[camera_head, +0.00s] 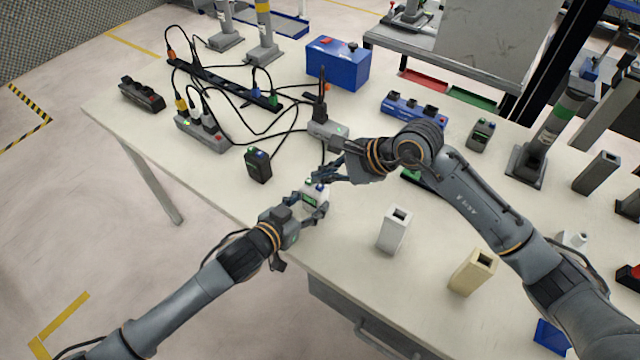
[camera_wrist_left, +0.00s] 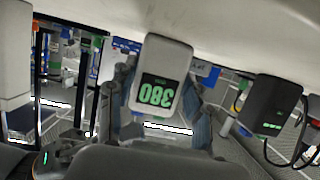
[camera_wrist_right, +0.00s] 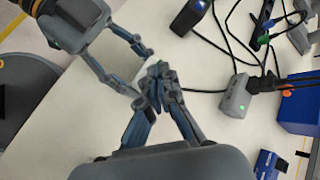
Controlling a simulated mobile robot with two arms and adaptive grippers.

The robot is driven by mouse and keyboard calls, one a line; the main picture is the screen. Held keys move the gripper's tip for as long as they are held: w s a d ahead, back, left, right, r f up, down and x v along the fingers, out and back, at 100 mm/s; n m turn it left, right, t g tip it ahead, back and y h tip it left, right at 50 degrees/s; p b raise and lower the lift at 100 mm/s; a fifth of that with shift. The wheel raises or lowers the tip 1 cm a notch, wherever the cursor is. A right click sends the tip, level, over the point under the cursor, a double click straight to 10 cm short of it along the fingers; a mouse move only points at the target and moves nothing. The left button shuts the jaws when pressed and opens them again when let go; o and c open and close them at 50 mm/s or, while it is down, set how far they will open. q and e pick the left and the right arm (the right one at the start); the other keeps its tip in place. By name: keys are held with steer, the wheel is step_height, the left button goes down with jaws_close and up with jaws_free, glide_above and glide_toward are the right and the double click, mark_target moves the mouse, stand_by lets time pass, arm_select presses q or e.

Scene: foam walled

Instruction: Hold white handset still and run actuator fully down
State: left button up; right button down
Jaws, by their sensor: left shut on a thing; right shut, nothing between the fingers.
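The white handset (camera_head: 312,197) is near the table's front edge, with a green-lit display and a blue button on top. My left gripper (camera_head: 318,205) is shut around its sides. In the left wrist view the white handset (camera_wrist_left: 165,65) appears upside down between the fingers, its green digits lit. My right gripper (camera_head: 324,179) is shut and empty, its fingertips close over the handset's top end. In the right wrist view the closed fingertips (camera_wrist_right: 157,72) hide most of the handset; I cannot tell if they touch a button. Which column is the actuator is unclear; a grey column with a green band (camera_head: 552,128) stands at right.
A black handset (camera_head: 258,166) stands left of the white one. Cables run from a grey power strip (camera_head: 202,132) and a black strip (camera_head: 215,82). A white block (camera_head: 395,232) and a cream block (camera_head: 472,273) stand at front right. A blue box (camera_head: 337,63) is behind.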

steer(key=shift+f, duration=0.1)
steer(key=shift+f, duration=0.35)
steer(key=shift+f, duration=0.55)
stand_by(3.0)
steer(key=shift+r, duration=0.1)
stand_by(0.7)
steer(key=shift+r, duration=0.85)
steer(key=shift+r, duration=2.55)
arm_select(q)
steer(key=o, duration=1.3)
